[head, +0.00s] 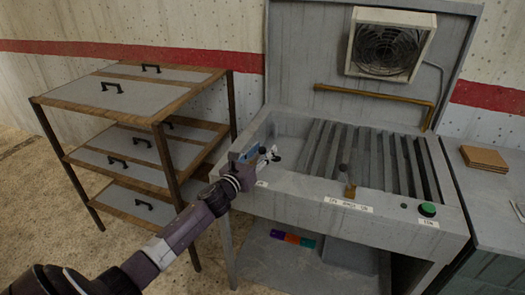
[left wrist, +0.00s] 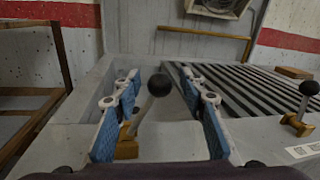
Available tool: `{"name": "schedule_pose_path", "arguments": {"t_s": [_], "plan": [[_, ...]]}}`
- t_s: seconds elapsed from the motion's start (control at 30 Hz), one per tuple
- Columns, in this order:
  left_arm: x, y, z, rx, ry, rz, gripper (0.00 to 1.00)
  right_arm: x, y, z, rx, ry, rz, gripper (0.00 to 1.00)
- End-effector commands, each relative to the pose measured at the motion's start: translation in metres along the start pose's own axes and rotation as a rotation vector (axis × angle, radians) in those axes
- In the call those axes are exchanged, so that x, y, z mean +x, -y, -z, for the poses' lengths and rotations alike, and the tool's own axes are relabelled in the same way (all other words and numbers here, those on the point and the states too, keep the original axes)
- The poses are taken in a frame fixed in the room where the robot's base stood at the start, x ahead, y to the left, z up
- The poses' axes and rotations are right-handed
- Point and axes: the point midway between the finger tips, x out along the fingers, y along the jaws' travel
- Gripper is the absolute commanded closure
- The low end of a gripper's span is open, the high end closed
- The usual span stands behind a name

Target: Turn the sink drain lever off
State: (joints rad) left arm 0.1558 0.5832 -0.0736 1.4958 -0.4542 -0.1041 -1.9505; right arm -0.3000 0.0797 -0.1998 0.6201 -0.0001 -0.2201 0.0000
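A lever with a black ball knob (left wrist: 160,84), a grey shaft and a brass base (left wrist: 126,147) stands on the sink's left front in the left wrist view. My left gripper (head: 266,155) is there, its blue-padded fingers (left wrist: 160,78) apart on either side of the knob; I see no contact. In the head view the gripper hides most of this lever. A second lever (head: 351,183) with a brass base stands at the front middle; it also shows at the right of the left wrist view (left wrist: 308,89). Their labels are too small to read. My right gripper is out of view.
The grey sink (head: 290,125) has slatted grating, a brass pipe (head: 370,97) and a fan box (head: 388,45) behind. A green button (head: 427,209) is at its right front. A drawer rack (head: 145,90) stands left, a counter with brown boards (head: 484,158) right.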

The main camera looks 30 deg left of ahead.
Motion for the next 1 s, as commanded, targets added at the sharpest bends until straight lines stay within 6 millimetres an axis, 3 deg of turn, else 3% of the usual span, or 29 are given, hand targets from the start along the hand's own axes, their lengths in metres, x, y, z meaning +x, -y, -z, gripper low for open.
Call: {"name": "schedule_pose_path", "arguments": {"t_s": [0.2, 0.53, 1.0], "plan": [[0.0, 0.0, 0.0002, 0.0, 0.0, 0.0, 0.63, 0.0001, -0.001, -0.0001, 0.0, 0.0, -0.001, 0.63], [-0.0001, -0.0001, 0.0001, 0.0, 0.0, 0.0, 0.99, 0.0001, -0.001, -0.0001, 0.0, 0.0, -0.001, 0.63], [-0.0012, 0.0077, 0.0006, -0.02, 0.003, 0.002, 1.0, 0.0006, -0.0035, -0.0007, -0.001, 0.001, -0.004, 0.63]]}}
